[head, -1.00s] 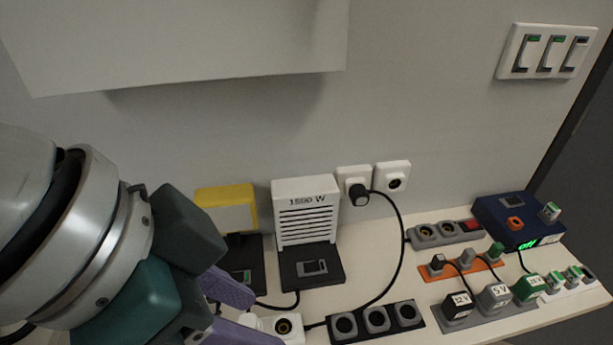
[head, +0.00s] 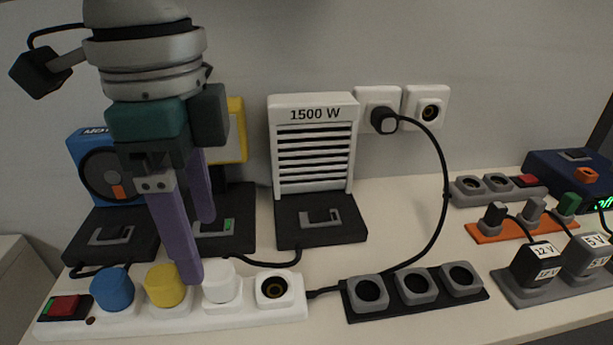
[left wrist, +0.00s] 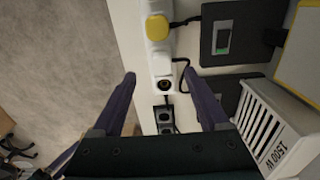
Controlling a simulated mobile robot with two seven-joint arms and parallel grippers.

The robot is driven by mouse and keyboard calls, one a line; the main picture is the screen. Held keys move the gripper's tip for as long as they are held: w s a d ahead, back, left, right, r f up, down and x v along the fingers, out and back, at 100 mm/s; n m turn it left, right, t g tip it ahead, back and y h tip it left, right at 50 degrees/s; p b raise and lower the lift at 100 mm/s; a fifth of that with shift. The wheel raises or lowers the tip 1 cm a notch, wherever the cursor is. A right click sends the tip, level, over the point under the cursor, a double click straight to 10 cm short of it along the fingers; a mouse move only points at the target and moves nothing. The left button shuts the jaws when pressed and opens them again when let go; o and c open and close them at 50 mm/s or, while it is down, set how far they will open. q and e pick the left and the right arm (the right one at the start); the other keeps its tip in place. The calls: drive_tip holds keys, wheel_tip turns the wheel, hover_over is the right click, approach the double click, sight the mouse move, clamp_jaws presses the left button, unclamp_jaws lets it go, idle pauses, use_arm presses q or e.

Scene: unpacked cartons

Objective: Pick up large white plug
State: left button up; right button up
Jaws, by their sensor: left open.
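The large white plug (head: 222,283) sits upright in a white power strip (head: 150,322), between a yellow plug (head: 165,285) and an empty socket (head: 273,288). My left gripper (head: 199,250) points down over the strip, open and empty. In the head view its near fingertip overlaps the space between the yellow and white plugs. In the left wrist view the fingers (left wrist: 160,75) stand apart on either side of the strip, with the white plug (left wrist: 161,63) pale against it between them. I cannot tell the exact height of the fingertips. My right gripper is not in view.
A blue plug (head: 112,289) and a red switch (head: 64,306) are on the strip's left. Behind stand a white 1500 W heater (head: 312,150), a yellow-framed device (head: 237,130) and a blue fan (head: 86,150). A black three-socket strip (head: 390,312) lies to the right.

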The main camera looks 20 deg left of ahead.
sight(216, 271)
use_arm(q)
drive_tip(key=f+b, duration=0.1)
drive_tip(key=f, duration=0.4)
drive_tip(key=shift+w+d+f+b, duration=0.2)
drive_tip(key=shift+f+b, duration=0.15)
clamp_jaws()
idle(0.5)
